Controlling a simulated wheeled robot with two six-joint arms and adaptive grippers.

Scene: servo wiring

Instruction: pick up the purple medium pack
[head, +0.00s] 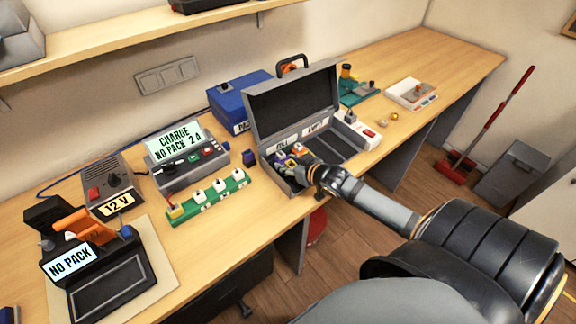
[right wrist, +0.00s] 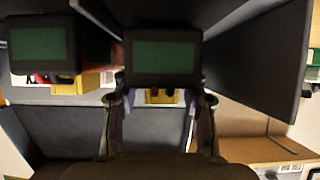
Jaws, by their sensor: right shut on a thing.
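In the head view, my right gripper (head: 312,174) reaches into the near end of the open grey case (head: 268,172), at the side labelled FULL. Purple (head: 281,159) and orange-yellow packs show beside its fingers. Two dark packs with green panels (right wrist: 163,55) fill the upper part of that view. My left gripper is not in view.
The charger (head: 187,160), green strip (head: 208,197) and NO PACK device (head: 105,270) lie further left. The open lid (head: 295,100) rises behind the gripper.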

